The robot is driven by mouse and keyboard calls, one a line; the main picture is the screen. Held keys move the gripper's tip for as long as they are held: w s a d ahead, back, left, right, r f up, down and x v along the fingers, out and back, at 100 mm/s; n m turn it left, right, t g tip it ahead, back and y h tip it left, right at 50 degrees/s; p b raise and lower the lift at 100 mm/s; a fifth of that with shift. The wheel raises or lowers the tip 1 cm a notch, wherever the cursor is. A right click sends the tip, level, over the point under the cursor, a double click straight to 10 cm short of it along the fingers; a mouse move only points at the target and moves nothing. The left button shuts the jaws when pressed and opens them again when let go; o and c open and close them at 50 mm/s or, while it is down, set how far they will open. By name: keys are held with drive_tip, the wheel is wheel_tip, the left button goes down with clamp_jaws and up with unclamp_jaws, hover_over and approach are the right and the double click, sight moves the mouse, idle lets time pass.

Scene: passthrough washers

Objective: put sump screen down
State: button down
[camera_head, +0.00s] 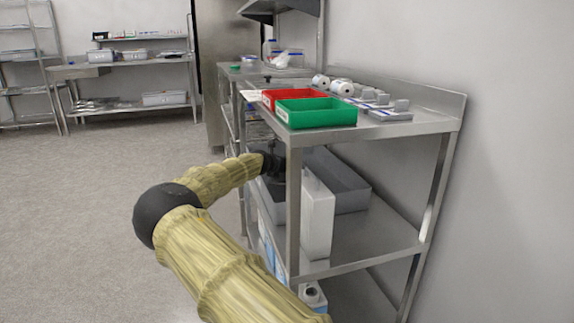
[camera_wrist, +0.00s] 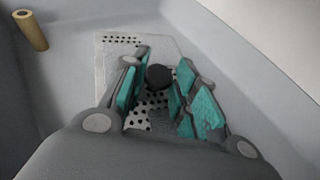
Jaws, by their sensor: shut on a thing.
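The sump screen (camera_wrist: 112,62) is a pale plate with dark holes and a round black knob (camera_wrist: 159,77). In the wrist view it lies flat at or just above the floor of a grey basin (camera_wrist: 70,75). My gripper (camera_wrist: 162,66) has its teal-padded fingers on either side of the knob, shut on the screen. Whether the plate touches the floor I cannot tell. The screen is hidden there.
A tan cylinder (camera_wrist: 31,30) stands near the wrist view's corner. A steel rack (camera_head: 375,240) surrounds my reach, with its post (camera_head: 292,215) close by. A white container (camera_head: 317,215) stands before the tub. Red (camera_head: 290,96) and green (camera_head: 316,112) trays sit on top.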

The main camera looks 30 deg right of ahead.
drive_tip(key=shift+f, duration=0.35)
drive_tip(key=c, duration=1.1)
unclamp_jaws()
